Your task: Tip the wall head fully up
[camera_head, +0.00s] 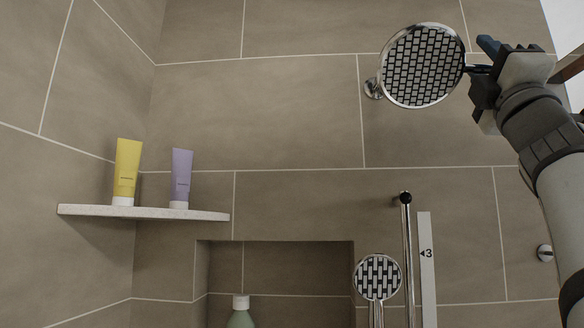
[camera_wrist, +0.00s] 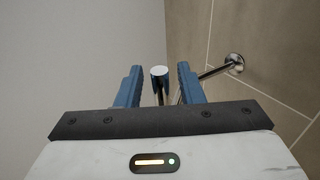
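The wall head (camera_head: 422,66) is a round chrome shower head with a dark-and-white grid face, high on the tiled wall. Its face is turned toward the head camera. My gripper (camera_head: 482,62) is at its right edge, where a short dark stem meets the fingers. In the wrist view, a chrome stem with a round end (camera_wrist: 160,73) stands between the two blue fingers of my gripper (camera_wrist: 160,82). Gaps show on both sides, so the gripper is open around it. The disc of the head is not recognisable in the wrist view.
A chrome wall mount (camera_head: 373,89) is behind the head; a wall flange and arm (camera_wrist: 235,64) show in the wrist view. Below are a hand shower (camera_head: 377,278), a rail (camera_head: 406,250) and a strip marked 3 (camera_head: 427,275). A shelf (camera_head: 90,210) with two tubes is at left.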

